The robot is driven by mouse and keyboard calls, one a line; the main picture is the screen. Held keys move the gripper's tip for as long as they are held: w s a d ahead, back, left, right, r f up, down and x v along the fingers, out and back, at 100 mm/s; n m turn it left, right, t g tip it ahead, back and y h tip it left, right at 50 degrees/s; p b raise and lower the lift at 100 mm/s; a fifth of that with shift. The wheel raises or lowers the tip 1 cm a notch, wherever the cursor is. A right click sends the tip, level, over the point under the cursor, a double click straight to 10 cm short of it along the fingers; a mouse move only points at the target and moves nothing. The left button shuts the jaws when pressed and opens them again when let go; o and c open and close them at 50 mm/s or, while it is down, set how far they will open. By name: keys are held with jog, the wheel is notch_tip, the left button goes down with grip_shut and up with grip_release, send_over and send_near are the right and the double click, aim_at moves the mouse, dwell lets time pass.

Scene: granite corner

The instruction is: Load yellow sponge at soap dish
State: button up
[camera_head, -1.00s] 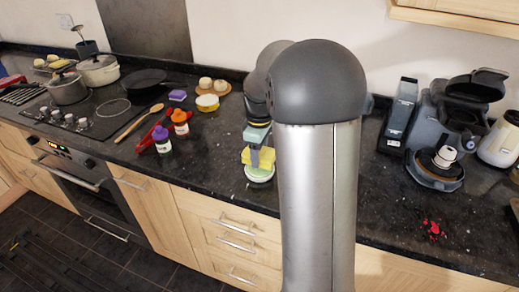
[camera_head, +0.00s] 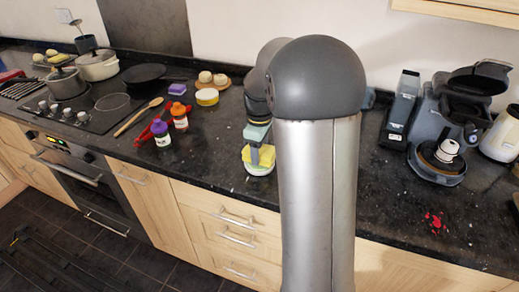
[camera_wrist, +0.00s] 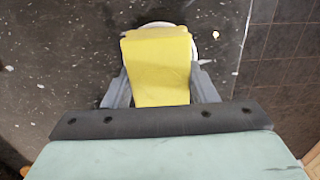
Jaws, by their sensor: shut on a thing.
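The yellow sponge (camera_head: 260,156) is held between the fingers of my gripper (camera_head: 257,155), near the counter's front edge. In the wrist view the sponge (camera_wrist: 160,68) fills the space between the two grey fingers of my gripper (camera_wrist: 161,88). A round white dish (camera_head: 260,171), likely the soap dish, lies directly under the sponge. In the wrist view only its white rim (camera_wrist: 194,48) shows around the sponge's far end. Whether the sponge touches the dish cannot be told.
A coffee machine (camera_head: 440,125) stands right. Red bits (camera_head: 433,220) lie on the dark counter (camera_head: 385,205).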

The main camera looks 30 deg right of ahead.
jog(key=shift+f+b, duration=0.3)
jog(key=shift+f, duration=0.3)
dwell(1.1)
jog(key=shift+r+p, duration=2.65)
jog(key=shift+r, duration=0.95)
jog(key=shift+a+f, duration=0.1)
